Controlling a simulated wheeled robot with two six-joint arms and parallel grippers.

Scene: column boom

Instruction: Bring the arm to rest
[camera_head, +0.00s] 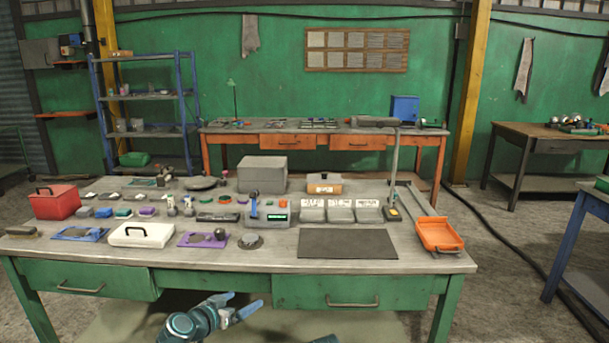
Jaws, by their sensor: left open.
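My left gripper (247,300) is low in front of the workbench (240,262), below the level of its top. It stands before the gap between the two green drawers. Its two blue fingers are apart and point to the right, with nothing between them. My left arm (185,325) comes up from the bottom edge of the view.
The bench top is crowded with a red box (55,202), a white case (141,235), a grey box (262,174), an orange tray (438,235) and several small items. A dark mat (347,244) lies bare at the front. Open floor lies to the right.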

